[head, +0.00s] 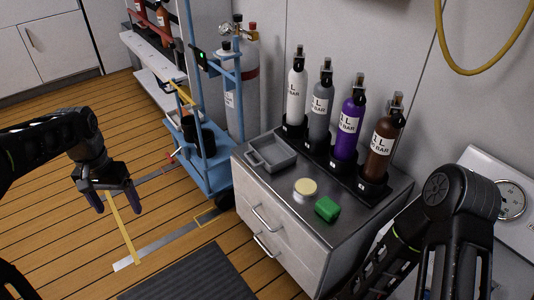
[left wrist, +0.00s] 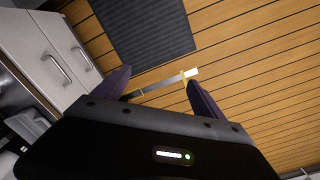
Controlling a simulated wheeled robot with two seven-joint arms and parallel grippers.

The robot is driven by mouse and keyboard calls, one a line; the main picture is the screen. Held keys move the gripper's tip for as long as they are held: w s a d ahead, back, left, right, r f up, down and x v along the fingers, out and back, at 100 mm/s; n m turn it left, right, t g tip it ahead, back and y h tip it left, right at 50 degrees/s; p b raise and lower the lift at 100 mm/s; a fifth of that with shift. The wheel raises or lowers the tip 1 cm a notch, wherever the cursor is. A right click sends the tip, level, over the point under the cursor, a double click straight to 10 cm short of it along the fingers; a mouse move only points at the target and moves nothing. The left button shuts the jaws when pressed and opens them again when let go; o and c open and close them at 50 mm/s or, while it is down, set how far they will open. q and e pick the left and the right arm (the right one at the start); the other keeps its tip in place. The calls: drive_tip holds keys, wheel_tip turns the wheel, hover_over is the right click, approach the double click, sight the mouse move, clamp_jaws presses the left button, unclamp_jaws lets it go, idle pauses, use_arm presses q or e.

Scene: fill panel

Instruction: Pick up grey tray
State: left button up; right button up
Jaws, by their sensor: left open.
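The grey tray (head: 271,154) is a small shallow open box. It sits on the left end of the metal top of the drawer cabinet in the head view. It looks empty. My left gripper (head: 120,203) is open and empty above the wooden floor, well to the left of the cabinet and apart from the tray. My right arm comes in at the lower right of the head view. Its fingertips are not visible there.
The cabinet (head: 268,218) also bears a yellowish round lid (head: 305,187), a green block (head: 327,209) and several labelled bottles in black holders, such as a purple one (head: 349,128). A blue cart (head: 213,175) with a gas cylinder (head: 241,80) stands left of it. A dark mat (head: 188,274) lies in front.

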use_arm(q)
drive_tip(key=shift+c, duration=0.2)
